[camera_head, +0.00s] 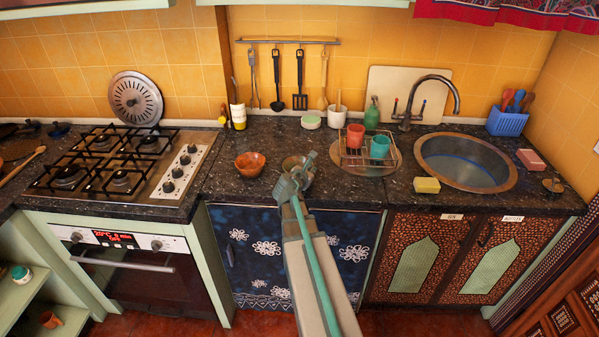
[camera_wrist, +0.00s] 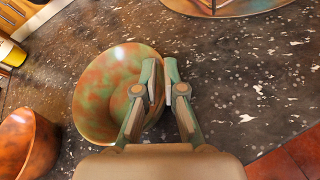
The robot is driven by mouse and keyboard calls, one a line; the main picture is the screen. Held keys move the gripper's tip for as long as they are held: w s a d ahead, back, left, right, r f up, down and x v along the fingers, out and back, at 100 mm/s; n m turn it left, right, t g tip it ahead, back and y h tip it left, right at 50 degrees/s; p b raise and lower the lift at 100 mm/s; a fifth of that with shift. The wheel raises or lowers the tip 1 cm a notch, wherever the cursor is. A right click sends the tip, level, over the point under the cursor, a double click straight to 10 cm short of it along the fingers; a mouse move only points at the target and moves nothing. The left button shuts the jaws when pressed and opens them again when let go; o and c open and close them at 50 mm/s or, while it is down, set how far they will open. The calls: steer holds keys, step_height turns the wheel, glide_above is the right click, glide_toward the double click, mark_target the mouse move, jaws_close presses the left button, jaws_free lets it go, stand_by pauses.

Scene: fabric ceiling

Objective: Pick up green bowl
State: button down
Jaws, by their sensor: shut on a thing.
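The green bowl (camera_wrist: 108,92), mottled green and rusty brown, is at the dark speckled counter in the wrist view. In the head view the bowl (camera_head: 291,163) is partly hidden behind my gripper (camera_head: 303,172). In the wrist view my gripper (camera_wrist: 164,82) is at the bowl's right side, with its fingers closed on the bowl's rim. The fingers hide part of that rim. I cannot tell whether the bowl is touching the counter or just above it.
An orange-brown bowl (camera_head: 250,165) stands to the left. A dish rack (camera_head: 367,162) with a red cup (camera_head: 355,136) and a teal cup (camera_head: 379,147) stands to the right. A yellow sponge (camera_head: 426,185) lies before the sink (camera_head: 466,162). The gas hob (camera_head: 125,160) is further left.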

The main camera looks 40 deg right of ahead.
steer(key=shift+r, duration=0.1)
steer(key=shift+r, duration=0.7)
steer(key=s+a+r+b, duration=0.6)
steer(key=s+r+b, duration=0.2)
steer(key=r+b, duration=0.1)
